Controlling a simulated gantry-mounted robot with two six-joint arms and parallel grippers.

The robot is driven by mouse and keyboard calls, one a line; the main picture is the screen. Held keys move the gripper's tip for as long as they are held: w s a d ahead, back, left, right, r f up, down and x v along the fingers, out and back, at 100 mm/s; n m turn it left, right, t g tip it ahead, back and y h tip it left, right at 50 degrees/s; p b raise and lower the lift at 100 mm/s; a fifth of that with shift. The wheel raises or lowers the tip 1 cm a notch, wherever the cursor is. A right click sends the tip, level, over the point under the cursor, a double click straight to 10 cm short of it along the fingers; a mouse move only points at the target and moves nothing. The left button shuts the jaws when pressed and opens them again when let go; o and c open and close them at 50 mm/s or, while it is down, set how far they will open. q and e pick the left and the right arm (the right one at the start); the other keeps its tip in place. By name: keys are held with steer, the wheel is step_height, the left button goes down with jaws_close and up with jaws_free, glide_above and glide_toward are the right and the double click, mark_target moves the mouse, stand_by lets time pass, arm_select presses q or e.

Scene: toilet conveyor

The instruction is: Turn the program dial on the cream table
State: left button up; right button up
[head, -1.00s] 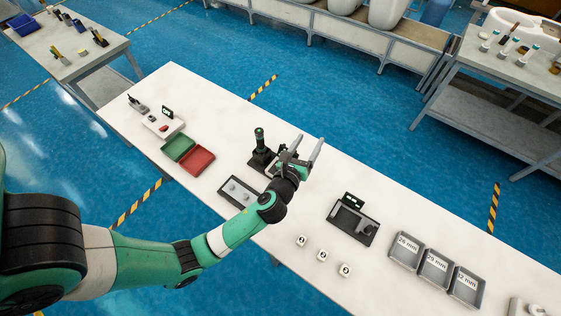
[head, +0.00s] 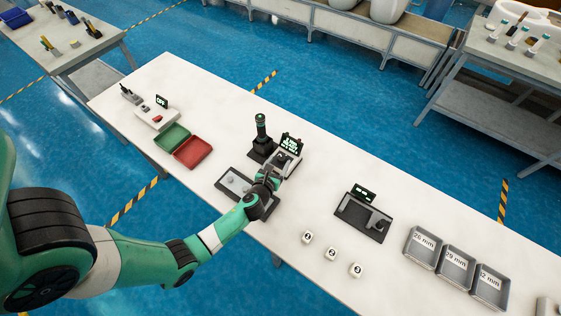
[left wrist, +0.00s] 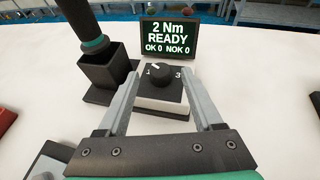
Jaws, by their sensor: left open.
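The program dial (left wrist: 161,75) is a black round knob on a small black-faced white box, with marks 1 and 3 to its left and right. Its white pointer line slants to the upper left. The right gripper is not in view.
The cream table (head: 350,165) also holds a dark screwdriver in a square holder (left wrist: 103,72) left of the dial, green (head: 173,138) and red (head: 193,152) trays, a grey plate (head: 235,184), a gauge station (head: 362,217), several white numbered cubes, and grey bins (head: 457,262).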

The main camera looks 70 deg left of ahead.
mark_target(282, 159)
arm_select(q)
steer(key=shift+b+x, duration=0.3)
steer(key=shift+x, duration=1.1)
jaws_close()
